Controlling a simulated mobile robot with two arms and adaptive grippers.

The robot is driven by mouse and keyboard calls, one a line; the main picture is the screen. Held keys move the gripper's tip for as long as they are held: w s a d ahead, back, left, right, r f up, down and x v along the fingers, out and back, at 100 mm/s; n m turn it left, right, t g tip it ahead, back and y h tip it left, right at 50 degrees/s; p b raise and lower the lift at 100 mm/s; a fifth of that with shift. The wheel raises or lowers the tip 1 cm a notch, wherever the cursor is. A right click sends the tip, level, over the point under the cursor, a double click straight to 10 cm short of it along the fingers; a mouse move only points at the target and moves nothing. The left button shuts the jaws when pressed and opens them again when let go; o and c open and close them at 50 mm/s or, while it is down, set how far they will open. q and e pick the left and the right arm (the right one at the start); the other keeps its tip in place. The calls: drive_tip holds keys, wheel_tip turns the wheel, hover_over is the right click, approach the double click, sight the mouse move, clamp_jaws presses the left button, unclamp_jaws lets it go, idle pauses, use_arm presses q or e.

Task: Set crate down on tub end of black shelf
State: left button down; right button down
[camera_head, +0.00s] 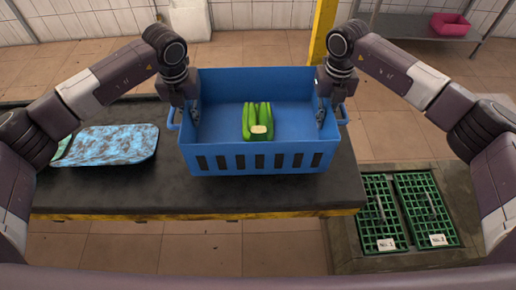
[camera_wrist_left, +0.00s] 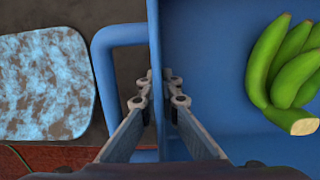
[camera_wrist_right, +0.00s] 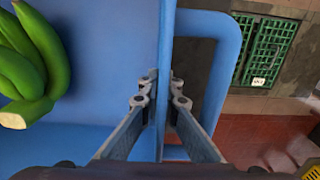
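The blue crate (camera_head: 262,162) is at the right part of the black shelf (camera_head: 110,195), with a hand of green bananas (camera_head: 257,118) inside. Whether it touches the shelf top or hangs just above it I cannot tell. My left gripper (camera_head: 194,112) is at the crate's left wall; in the left wrist view its fingers (camera_wrist_left: 158,90) straddle the wall beside the handle (camera_wrist_left: 105,60). My right gripper (camera_head: 321,108) is at the right wall; in the right wrist view its fingers (camera_wrist_right: 160,90) straddle that wall beside the other handle (camera_wrist_right: 225,70). Both look shut on the crate walls.
A light-blue mottled tray (camera_head: 108,145) lies on the shelf left of the crate. Green grates (camera_head: 410,210) marked with labels lie in the floor at right. A pink tub (camera_head: 450,24) sits far right.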

sight(195, 129)
use_arm(q)
drive_tip(key=shift+r, duration=0.15)
use_arm(e)
drive_tip(key=shift+r, duration=0.15)
